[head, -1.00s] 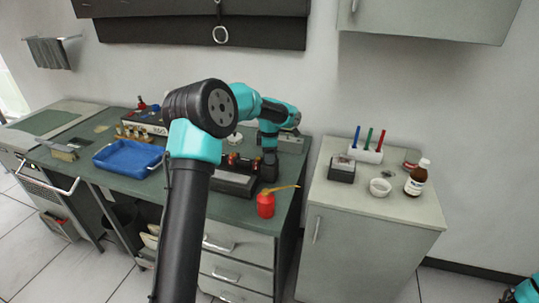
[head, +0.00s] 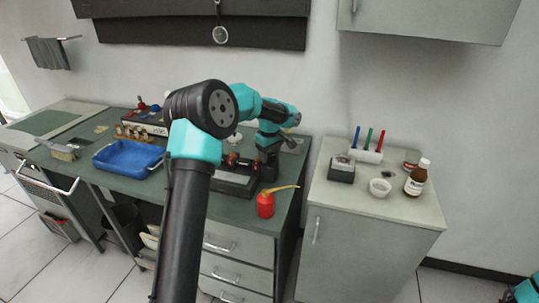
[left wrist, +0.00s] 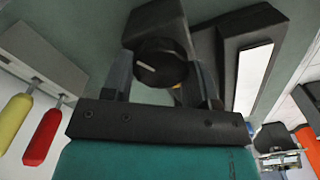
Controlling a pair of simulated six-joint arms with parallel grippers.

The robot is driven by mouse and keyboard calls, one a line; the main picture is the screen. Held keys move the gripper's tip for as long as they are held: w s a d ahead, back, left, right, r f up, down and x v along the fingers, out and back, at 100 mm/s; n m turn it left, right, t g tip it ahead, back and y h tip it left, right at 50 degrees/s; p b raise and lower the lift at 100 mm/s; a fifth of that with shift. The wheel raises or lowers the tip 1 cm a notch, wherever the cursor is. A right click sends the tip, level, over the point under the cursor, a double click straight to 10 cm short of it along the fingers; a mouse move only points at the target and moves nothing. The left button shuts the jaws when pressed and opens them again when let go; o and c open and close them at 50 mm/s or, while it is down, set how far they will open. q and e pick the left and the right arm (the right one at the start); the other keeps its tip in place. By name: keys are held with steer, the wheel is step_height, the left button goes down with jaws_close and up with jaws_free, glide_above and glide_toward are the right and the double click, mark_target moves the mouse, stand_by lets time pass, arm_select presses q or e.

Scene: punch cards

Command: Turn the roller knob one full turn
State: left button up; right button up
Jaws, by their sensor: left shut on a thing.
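My left gripper (left wrist: 162,78) is shut on the roller knob (left wrist: 162,60), a dark round knob with a short white mark on its face. In the left wrist view one finger stands on each side of the knob, and the mark lies slightly tilted from horizontal. In the head view the left gripper (head: 268,168) is at the right end of a dark machine (head: 232,186) on the green bench, and the knob is hidden there. My right gripper is out of view.
A red oil can (head: 265,206) with a thin yellow spout stands just in front of the left gripper. A blue tray (head: 128,158) lies further left on the bench. A grey cabinet (head: 365,225) with a brown bottle (head: 417,178) and a white cup (head: 380,188) stands to the right.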

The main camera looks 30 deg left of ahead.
arm_select(q)
steer(key=m, duration=1.2)
steer(key=shift+d+m, duration=0.1)
steer(key=shift+m, duration=0.3)
steer(key=m, duration=1.1)
steer(key=shift+m, duration=0.4)
steer(key=m, duration=0.6)
steer(key=shift+d, duration=0.1)
steer(key=m, duration=0.6)
steer(key=shift+s+m, duration=0.1)
steer(key=shift+m, duration=0.2)
steer(key=m, duration=1.1)
steer(key=shift+m, duration=0.3)
